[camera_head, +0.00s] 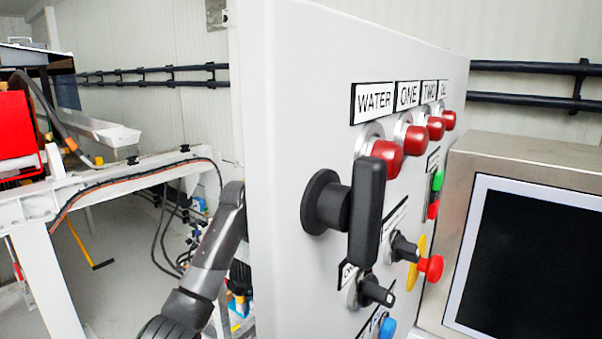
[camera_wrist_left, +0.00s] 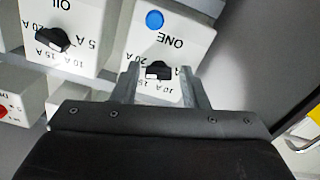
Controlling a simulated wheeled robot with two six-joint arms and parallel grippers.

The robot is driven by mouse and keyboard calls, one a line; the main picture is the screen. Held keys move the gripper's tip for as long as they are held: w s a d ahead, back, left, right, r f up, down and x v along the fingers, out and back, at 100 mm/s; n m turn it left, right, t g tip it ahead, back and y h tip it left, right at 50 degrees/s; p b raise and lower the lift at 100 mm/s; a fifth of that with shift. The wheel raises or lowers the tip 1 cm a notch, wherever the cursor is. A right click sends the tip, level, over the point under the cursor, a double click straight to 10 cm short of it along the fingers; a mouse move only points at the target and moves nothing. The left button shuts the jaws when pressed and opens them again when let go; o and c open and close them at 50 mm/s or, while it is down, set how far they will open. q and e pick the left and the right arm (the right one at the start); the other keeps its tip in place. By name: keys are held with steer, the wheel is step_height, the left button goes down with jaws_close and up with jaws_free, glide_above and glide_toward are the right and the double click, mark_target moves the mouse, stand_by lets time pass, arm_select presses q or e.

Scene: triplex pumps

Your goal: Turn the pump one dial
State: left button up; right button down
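The pump one dial (camera_wrist_left: 158,71) is a black knob with a pale face on a white box (camera_wrist_left: 172,42) labelled ONE, seen upside down in the left wrist view. My left gripper (camera_wrist_left: 161,72) is open, its two grey fingers apart on either side of the dial. Gaps show between the knob and the fingers; I cannot tell how far the fingers reach along it. Part of the scale is hidden by the gripper. In the head view my left arm passes behind the grey panel (camera_head: 290,80), which hides the gripper and this dial. My right gripper is in neither view.
A box (camera_wrist_left: 75,25) labelled OIL with a black dial (camera_wrist_left: 52,39) stands beside box ONE. A blue button (camera_wrist_left: 154,19) is on box ONE. The head view shows red knobs (camera_head: 388,157), a large black handle (camera_head: 366,210) and a screen (camera_head: 530,265).

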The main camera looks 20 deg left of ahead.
arm_select(q)
steer(key=shift+o, duration=0.7)
steer(key=shift+r, duration=0.1)
steer(key=shift+s, duration=0.1)
steer(key=b+v, duration=0.4)
steer(key=v, duration=1.3)
